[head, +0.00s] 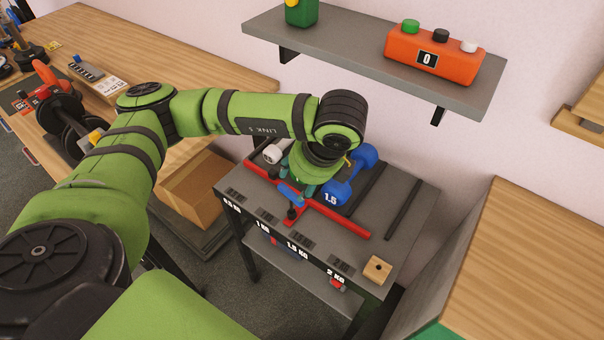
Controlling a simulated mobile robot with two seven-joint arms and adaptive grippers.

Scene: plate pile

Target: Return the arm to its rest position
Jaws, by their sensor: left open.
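My left arm is green with black joints and reaches from the lower left across to a dark grey rack (405,222). My left gripper (297,184) points down over the rack's top, beside a blue dumbbell (362,157) marked 1.5. It is open, and I see nothing held in it. Its wrist hides part of the rack top behind it. A white dumbbell end (272,153) shows just left of the wrist; the rest of it is hidden. My right gripper is not in view.
A red bar (340,220) runs along the rack's front, above weight labels. A wooden block (377,269) sits at its right corner. A wall shelf (350,45) with an orange button box (432,55) hangs above. A cardboard box (200,188) stands left; wooden benches flank both sides.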

